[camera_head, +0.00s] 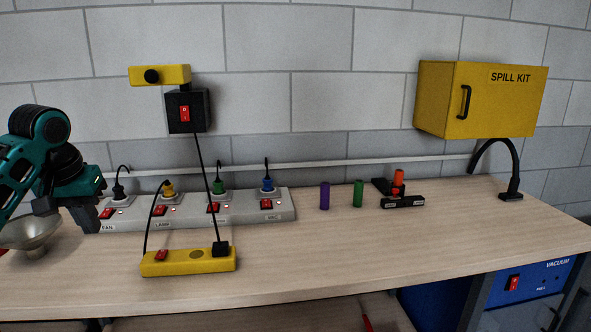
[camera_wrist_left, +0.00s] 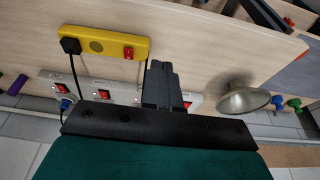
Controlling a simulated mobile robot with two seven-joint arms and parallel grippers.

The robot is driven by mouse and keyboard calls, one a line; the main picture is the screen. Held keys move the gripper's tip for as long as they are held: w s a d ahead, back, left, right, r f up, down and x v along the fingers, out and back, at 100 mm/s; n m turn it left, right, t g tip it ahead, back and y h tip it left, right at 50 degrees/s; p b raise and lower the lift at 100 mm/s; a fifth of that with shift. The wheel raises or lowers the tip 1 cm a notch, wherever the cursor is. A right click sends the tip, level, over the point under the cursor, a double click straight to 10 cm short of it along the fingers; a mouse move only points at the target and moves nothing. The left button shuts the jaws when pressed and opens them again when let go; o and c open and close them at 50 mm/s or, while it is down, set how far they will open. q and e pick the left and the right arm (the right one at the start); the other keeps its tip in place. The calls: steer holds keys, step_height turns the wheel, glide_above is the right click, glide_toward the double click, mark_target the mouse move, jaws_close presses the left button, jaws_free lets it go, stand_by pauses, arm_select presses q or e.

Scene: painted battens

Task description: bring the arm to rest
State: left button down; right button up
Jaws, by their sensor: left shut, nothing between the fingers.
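My left arm comes in from the left in the head view, and its gripper (camera_head: 84,214) hangs in the air at the left end of the grey socket strip. In the left wrist view the two fingers of the gripper (camera_wrist_left: 161,80) are together with nothing between them. My right gripper is in neither view.
The grey socket strip (camera_head: 245,208) holds several plugs. A yellow power strip (camera_head: 180,262) lies in front of it. Purple (camera_head: 325,196) and green (camera_head: 358,194) cylinders stand right of them. A yellow spill kit box (camera_head: 490,100) hangs on the wall. The bench's front right (camera_head: 400,240) is clear.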

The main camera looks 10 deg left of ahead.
arm_select(q)
steer(key=d+f+m+t+h, duration=0.1)
steer(key=d+f, duration=0.4)
steer(key=f, duration=0.4)
steer(key=d+f+m+t, duration=0.1)
steer(key=d+f+m, duration=0.1)
steer(key=d+f, duration=0.5)
steer(key=d+f+m+t+h, duration=0.1)
steer(key=d+f+t, duration=0.15)
steer(key=f, duration=0.85)
steer(key=s+d+f+t, duration=0.1)
steer(key=s+d+f, duration=0.1)
steer(key=s+d, duration=0.2)
steer(key=s+d+f+m+t, duration=0.1)
steer(key=s+d+f, duration=0.2)
steer(key=s, duration=0.5)
steer(key=s+d+f+m+t+h, duration=0.1)
steer(key=s+d+f, duration=0.1)
steer(key=s+d, duration=0.4)
steer(key=shift+s+f, duration=0.4)
steer(key=shift+s, duration=0.05)
